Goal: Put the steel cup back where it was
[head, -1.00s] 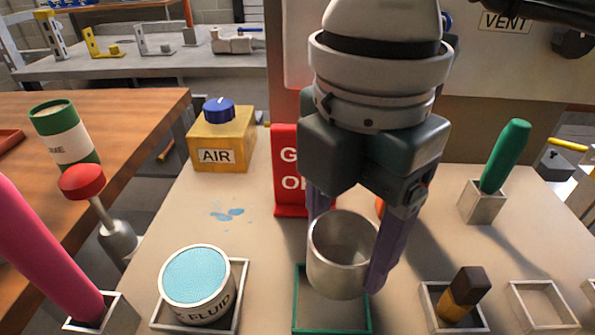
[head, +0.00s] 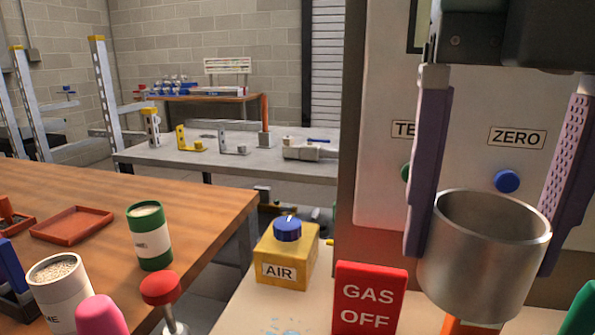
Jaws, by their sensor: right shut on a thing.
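The steel cup (head: 475,275) is a plain grey open-topped cylinder at the right of the head view. My right gripper (head: 485,235) points down with a purple finger on each side of the cup and is shut on it. The cup is upright, mouth up, and held in the air in front of the white panel, to the right of the red GAS OFF sign (head: 369,300). The bench spot below the cup is out of view. My left gripper is not in view.
A yellow AIR box (head: 288,265) with a blue knob stands left of the sign. The panel (head: 385,150) behind the cup has a ZERO label and a blue button (head: 507,181). Cans and a red tray (head: 72,224) are on the wooden table (head: 200,205).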

